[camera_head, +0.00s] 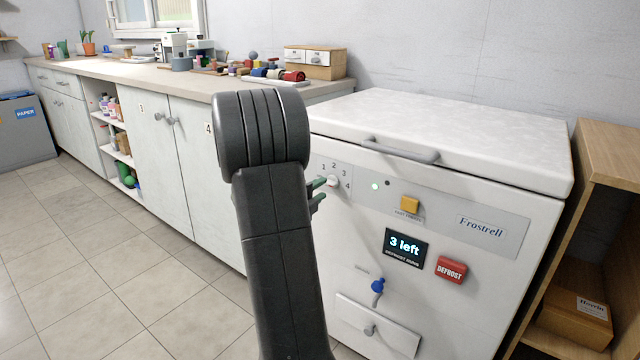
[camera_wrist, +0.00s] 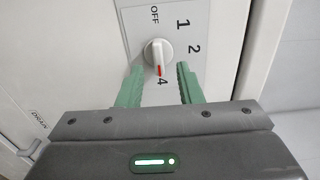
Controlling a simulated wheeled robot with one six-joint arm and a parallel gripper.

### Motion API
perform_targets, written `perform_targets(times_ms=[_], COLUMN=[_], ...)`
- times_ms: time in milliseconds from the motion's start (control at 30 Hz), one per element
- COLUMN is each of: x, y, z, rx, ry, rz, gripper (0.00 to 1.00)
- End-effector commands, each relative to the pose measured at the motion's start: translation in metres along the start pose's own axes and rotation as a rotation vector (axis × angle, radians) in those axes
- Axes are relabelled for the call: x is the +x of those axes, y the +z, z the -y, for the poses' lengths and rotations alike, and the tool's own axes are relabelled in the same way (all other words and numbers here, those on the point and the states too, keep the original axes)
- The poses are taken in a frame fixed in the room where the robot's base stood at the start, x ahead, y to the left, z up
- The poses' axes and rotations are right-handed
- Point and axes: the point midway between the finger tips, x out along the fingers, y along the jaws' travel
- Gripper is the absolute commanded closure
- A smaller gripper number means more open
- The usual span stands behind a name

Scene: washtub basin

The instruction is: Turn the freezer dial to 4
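The freezer (camera_head: 480,215) is a white chest with a closed lid. Its small white dial (camera_head: 333,181) is on the front at the upper left, on a grey plate numbered 1 to 4. In the wrist view the dial (camera_wrist: 158,52) has a red mark on its lower side, pointing at or very near the 4. The 3 is not visible there. My gripper (camera_head: 321,190) is close to the dial. In the wrist view its green fingers (camera_wrist: 160,70) are apart, either side of the dial's lower edge, with gaps and no visible contact.
The freezer front also has a green light (camera_head: 375,186), a yellow button (camera_head: 410,203), a "3 left" display (camera_head: 405,245), a red DEFROST button (camera_head: 451,269) and a blue drain valve (camera_head: 378,286). A lid handle (camera_head: 400,150) juts out above. Cabinets (camera_head: 185,150) stand left, a wooden shelf (camera_head: 612,155) right.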

Motion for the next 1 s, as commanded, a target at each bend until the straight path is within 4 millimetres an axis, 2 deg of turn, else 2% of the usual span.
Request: perform_targets(times_ms=[33,200,400,600,1000], x=[-0.014,-0.054,-0.087,-0.101,-0.099], y=[0.002,0.003,0.002,0.002,0.002], z=[0.004,0.004,0.003,0.003,0.002], rx=[-0.003,-0.002,0.0,0.0,0.0], ry=[0.0,-0.001,-0.002,-0.002,-0.003], rz=[0.005,0.007,0.006,0.003,0.002], gripper=[0.67,0.67,0.67,0.67,0.67])
